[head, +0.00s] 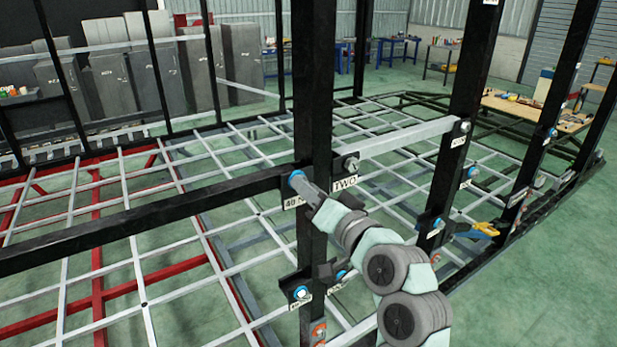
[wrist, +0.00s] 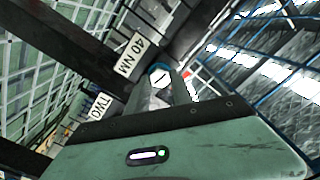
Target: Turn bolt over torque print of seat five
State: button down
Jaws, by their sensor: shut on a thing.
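My gripper (head: 308,190) is shut on a bolt (head: 295,177) with a blue ring on a black upright post. The bolt's pale head (wrist: 160,73) shows between the finger ends in the wrist view. A white "40 NM" print (wrist: 140,53) is beside it, partly covered by my gripper in the head view. A white "TWO" plate (head: 344,186) sits to the right on the same post, and in the wrist view (wrist: 98,106). I cannot read a "five" plate in either view.
More bolts sit on brackets: a grey one (head: 351,163) above "TWO", a blue-ringed one (head: 301,293) lower down, and others on the right post (head: 438,222). A yellow-and-blue tool (head: 485,229) is at right. Black posts and rails surround my arm closely.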

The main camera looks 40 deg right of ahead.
jog(key=shift+r+m+p, duration=0.2)
jog(key=shift+m+p, duration=3.45)
jog(key=shift+m, duration=1.25)
jog(key=c, duration=1.1)
grip_release()
jog(key=shift+s+f, duration=0.1)
jog(key=shift+f, duration=0.05)
jog(key=shift+a, duration=0.1)
jog(key=shift+s+a+p, duration=0.15)
jog(key=shift+s+a, duration=0.2)
jog(key=shift+s, duration=1.4)
jog(key=shift+s+a+p, duration=0.1)
jog(key=shift+s+a, duration=0.25)
jog(key=shift+s, duration=1.45)
jog(key=shift+s+a+p, duration=0.15)
jog(key=shift+s+a, duration=0.2)
jog(key=shift+s, duration=1.4)
jog(key=shift+w, duration=0.1)
